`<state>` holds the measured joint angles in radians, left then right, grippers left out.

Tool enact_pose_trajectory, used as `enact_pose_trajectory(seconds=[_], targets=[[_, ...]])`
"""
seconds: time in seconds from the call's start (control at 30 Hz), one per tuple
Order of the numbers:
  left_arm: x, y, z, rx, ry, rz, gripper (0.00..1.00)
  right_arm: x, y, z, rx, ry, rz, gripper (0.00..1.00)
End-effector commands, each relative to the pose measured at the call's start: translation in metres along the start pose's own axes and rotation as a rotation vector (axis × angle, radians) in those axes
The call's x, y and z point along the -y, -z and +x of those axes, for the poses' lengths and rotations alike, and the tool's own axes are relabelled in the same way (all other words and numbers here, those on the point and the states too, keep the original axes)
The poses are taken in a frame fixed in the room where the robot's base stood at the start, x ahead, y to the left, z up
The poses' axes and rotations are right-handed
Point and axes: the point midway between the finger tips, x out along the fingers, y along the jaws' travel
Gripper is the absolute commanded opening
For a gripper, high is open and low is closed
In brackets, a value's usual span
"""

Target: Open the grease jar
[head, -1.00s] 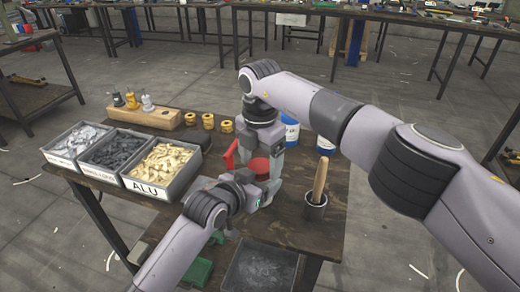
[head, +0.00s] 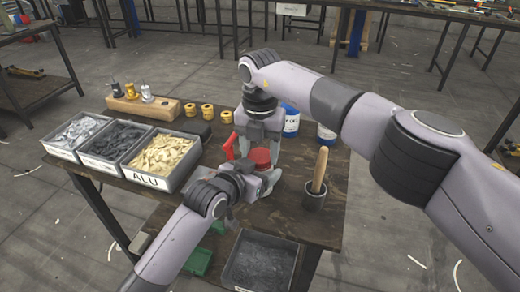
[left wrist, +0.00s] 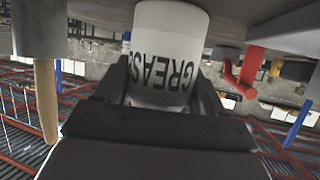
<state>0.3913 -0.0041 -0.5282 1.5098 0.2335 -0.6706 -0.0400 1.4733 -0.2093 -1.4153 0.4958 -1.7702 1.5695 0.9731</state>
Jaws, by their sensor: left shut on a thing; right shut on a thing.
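The grease jar, white with black lettering, fills the middle of the left wrist view (left wrist: 168,45), which is upside down. Its red lid (head: 262,157) shows in the head view, with the jar body mostly hidden by my grippers. My left gripper (head: 266,182) is shut on the jar body from the near side. Its dark fingers flank the jar in the left wrist view. My right gripper (head: 263,146) comes from above with its fingers around the red lid, shut on it. I cannot tell whether the jar touches the table or whether the lid is loose.
A red lever (head: 232,146) stands just left of the lid. A grey cup (head: 313,198) with a wooden-handled tool is to the right, and blue-and-white cans (head: 291,123) are behind. Part bins (head: 152,182) stand left; a dark tray (head: 262,262) is at the front.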

Motion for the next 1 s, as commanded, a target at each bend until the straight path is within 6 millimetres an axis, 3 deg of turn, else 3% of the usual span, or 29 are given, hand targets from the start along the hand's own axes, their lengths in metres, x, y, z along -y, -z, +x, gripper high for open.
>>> enact_pose_trajectory(seconds=[0.3, 0.7, 0.73, 0.8, 1.0], targets=[[0.0001, -0.0018, 0.0003, 0.004, 0.0, 0.0, 0.0, -0.0003, 0.0001, -0.0009, 0.0, 0.0, -0.404, 0.22], [0.0001, -0.0018, 0.0003, 0.004, 0.0, 0.0, 0.0, -0.0003, 0.0002, -0.0008, 0.0, 0.0, -0.46, 0.22], [0.0001, -0.0018, 0.0003, 0.004, 0.0, 0.0, 0.0, -0.0003, 0.0002, -0.0008, 0.0, 0.0, -0.46, 0.65], [0.0001, -0.0018, 0.0003, 0.004, 0.0, 0.0, 0.0, -0.0003, 0.0002, -0.0008, 0.0, 0.0, -0.459, 0.84], [-0.0001, -0.0018, 0.0003, 0.004, 0.0, 0.0, 0.0, -0.0009, 0.0009, -0.0006, -0.001, -0.002, -0.46, 0.84]])
